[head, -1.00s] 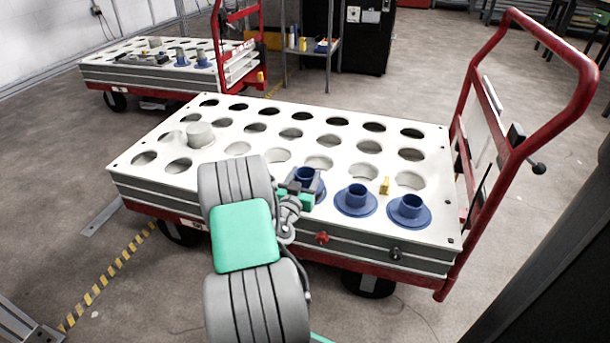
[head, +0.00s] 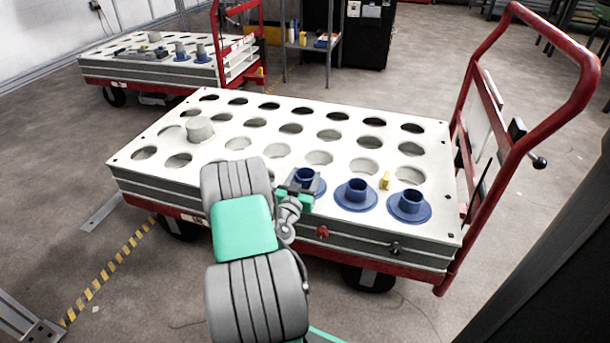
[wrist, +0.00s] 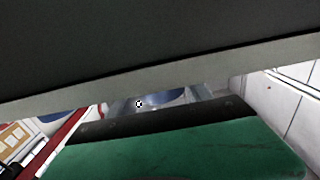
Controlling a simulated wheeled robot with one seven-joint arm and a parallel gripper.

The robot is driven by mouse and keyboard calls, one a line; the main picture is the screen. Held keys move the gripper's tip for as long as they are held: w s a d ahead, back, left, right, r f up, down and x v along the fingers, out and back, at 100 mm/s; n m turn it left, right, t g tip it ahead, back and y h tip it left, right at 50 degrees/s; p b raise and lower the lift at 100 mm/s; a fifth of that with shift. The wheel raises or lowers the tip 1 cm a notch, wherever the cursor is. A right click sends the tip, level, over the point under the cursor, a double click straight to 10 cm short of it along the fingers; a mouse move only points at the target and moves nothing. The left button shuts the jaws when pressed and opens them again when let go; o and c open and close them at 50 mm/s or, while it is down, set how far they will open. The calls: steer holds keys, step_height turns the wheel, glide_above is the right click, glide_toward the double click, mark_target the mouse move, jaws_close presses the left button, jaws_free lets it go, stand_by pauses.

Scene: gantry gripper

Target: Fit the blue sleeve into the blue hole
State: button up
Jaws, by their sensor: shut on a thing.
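My gripper (head: 303,184) is at the front edge of the white cart top, shut on the leftmost blue sleeve (head: 305,174). The sleeve looks upright, with its round flange partly showing to the right of the jaws. The jaws hide its lower part, so I cannot tell whether it touches the plate or sits in a hole. Two more blue flanged sleeves stand to the right, one in the middle (head: 357,189) and one at the right (head: 410,204). No separate blue hole is clear. In the wrist view, a blue patch (wrist: 168,97) shows between dark and green gripper parts.
The cart top (head: 228,171) has rows of open round holes. A grey cylinder (head: 199,129) stands at its left, and a small yellow block (head: 385,180) lies near the blue sleeves. A red handle (head: 545,130) rises at the right. Another cart (head: 150,72) stands behind.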

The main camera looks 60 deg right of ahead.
steer(key=shift+f, duration=0.1)
steer(key=o, duration=1.7)
steer(key=shift+c, duration=0.2)
steer(key=a, duration=0.5)
steer(key=s+a, duration=0.1)
steer(key=a, duration=0.1)
steer(key=shift+s+a+p, duration=0.1)
steer(key=shift+a+p, duration=0.25)
